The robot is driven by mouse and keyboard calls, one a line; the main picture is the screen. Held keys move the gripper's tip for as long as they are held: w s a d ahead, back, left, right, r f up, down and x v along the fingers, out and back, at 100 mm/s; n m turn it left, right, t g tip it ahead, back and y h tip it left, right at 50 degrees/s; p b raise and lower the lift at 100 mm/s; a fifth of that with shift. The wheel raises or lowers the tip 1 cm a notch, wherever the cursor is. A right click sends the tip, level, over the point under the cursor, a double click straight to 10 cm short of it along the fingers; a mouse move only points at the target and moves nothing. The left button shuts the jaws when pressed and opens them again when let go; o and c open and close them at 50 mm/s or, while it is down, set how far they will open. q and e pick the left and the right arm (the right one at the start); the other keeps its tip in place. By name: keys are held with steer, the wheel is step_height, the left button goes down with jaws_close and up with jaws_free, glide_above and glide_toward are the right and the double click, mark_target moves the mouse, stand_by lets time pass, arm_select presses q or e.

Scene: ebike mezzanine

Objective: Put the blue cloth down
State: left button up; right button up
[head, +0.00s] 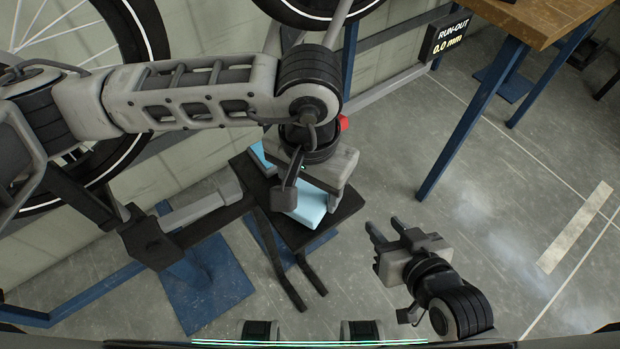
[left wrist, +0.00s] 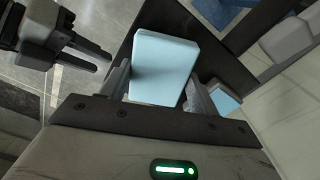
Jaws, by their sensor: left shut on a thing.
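The blue cloth (head: 303,205) is a pale blue folded block, seen below my left gripper (head: 318,182) in the head view. In the left wrist view the cloth (left wrist: 165,66) sits between the two fingers of my left gripper (left wrist: 155,92), which is shut on it. It is over a dark, flat surface (head: 343,208); I cannot tell whether it touches it. A second pale blue piece (left wrist: 223,97) lies beside it, and shows partly behind the gripper in the head view (head: 262,158). My right gripper (head: 386,231) is open and empty, to the right of the dark surface.
A bike wheel (head: 145,30) and a frame stand at the left and top. A blue-legged wooden table (head: 540,18) is at the upper right, with a run-out display (head: 446,38) beside it. Dark bars (head: 290,275) extend below the dark surface.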

mark_target(310, 191)
arm_select(q)
steer(key=shift+f, duration=0.1)
steer(key=shift+f+b, duration=0.2)
steer(key=shift+b, duration=0.25)
steer(key=o, duration=0.9)
steer(key=shift+r, duration=0.1)
steer(key=shift+r+p, duration=0.15)
steer(key=shift+p, duration=0.15)
steer(key=shift+r+p, duration=0.25)
steer(key=shift+p, duration=0.05)
step_height(310, 191, up, 12)
steer(key=shift+f+b, duration=0.2)
steer(key=shift+b, duration=0.45)
steer(key=shift+s, duration=0.1)
